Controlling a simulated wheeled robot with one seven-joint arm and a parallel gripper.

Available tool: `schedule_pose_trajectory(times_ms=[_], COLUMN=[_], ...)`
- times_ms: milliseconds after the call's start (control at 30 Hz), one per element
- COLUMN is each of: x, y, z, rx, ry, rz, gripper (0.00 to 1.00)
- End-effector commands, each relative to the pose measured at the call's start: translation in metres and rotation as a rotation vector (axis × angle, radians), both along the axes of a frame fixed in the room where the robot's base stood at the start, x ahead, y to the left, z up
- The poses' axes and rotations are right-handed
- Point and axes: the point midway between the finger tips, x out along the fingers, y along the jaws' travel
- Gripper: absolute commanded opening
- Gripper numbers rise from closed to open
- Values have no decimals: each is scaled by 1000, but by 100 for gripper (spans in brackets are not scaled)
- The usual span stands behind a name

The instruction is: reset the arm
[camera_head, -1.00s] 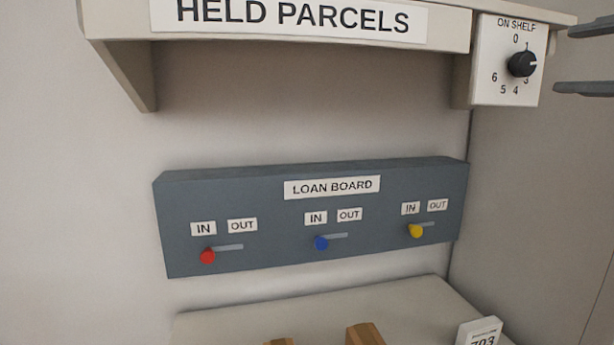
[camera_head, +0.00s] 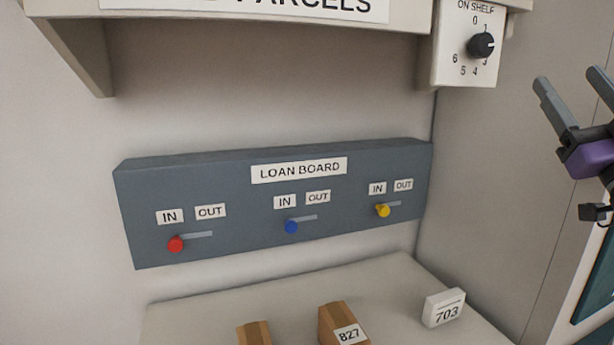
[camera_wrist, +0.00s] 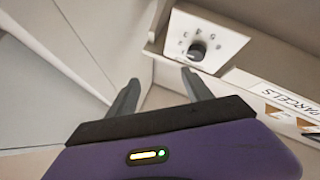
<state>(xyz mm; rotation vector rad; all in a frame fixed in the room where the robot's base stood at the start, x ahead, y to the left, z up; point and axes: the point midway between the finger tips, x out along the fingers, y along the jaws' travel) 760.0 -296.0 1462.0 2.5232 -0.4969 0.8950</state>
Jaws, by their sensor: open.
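My gripper (camera_head: 578,92) is at the right edge of the head view, with its two grey fingers apart and pointing up and left. It is empty and clear of the wall. In the wrist view my gripper (camera_wrist: 160,92) is open, with nothing between the fingers. The dial box (camera_head: 447,42) with its black knob (camera_head: 481,45) is to the left of the gripper in the head view. The knob also shows beyond the fingers in the wrist view (camera_wrist: 197,51).
The loan board (camera_head: 240,190) has red (camera_head: 176,244), blue (camera_head: 291,226) and yellow (camera_head: 383,210) knobs, all at the IN side. Below, a ledge (camera_head: 200,318) holds two brown parcels (camera_head: 335,318) and a 703 card (camera_head: 445,309). The held parcels shelf (camera_head: 220,27) is above.

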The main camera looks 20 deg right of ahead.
Motion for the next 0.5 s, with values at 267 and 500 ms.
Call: schedule_pose_trajectory(times_ms=[267,500], x=[-3,-19], y=[21,60], z=[-113,-206], rx=[232,375], ry=[-39,-11], rz=[43,64], gripper=[59,59])
